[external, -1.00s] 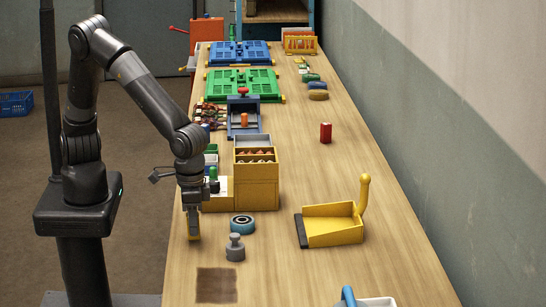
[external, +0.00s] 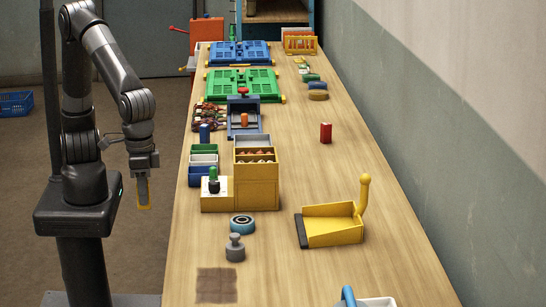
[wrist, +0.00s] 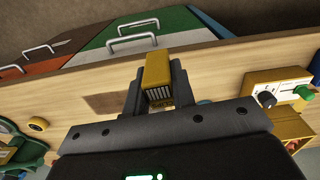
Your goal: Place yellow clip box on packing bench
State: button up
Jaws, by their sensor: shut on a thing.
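My gripper (external: 143,192) hangs pointing down, left of the long wooden bench (external: 310,200), beyond its left edge and over the floor side. It is shut on the yellow clip box (external: 143,206), which shows as a small yellow piece at the fingertips. In the wrist view the yellow clip box (wrist: 157,68) sits between the two dark fingers, its slotted dark-and-light end facing the camera. The clip box is clear of the bench top in the external view. I cannot tell which part of the bench is called the packing bench.
Near the bench's left edge stand a yellow bin (external: 256,188), a yellow block with a green knob (external: 214,185), a blue ring (external: 242,225) and a grey weight (external: 235,248). A dark brown square (external: 216,286) lies bare in front. A yellow dustpan (external: 332,232) is right.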

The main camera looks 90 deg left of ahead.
jog(key=w+a+n, duration=0.6)
jog(key=w+a, duration=0.2)
jog(key=a, duration=0.5)
jog(key=w+a+n, duration=0.7)
jog(key=a, duration=0.5)
jog(key=s+a+n, duration=0.2)
jog(key=a+n, duration=0.5)
jog(key=a, duration=0.6)
jog(key=s+a+n, duration=0.2)
jog(key=a+n, duration=0.4)
jog(key=a, duration=0.8)
jog(key=a+f, duration=0.2)
jog(key=a, duration=0.2)
jog(key=a+f, duration=0.2)
jog(key=a, duration=0.2)
jog(key=w+a+f, duration=0.1)
jog(key=a+f, duration=0.1)
jog(key=a, duration=0.1)
jog(key=shift+w+a+f, duration=0.1)
jog(key=shift+a+f, duration=0.3)
jog(key=shift+f, duration=1.95)
jog(key=shift+f, duration=0.1)
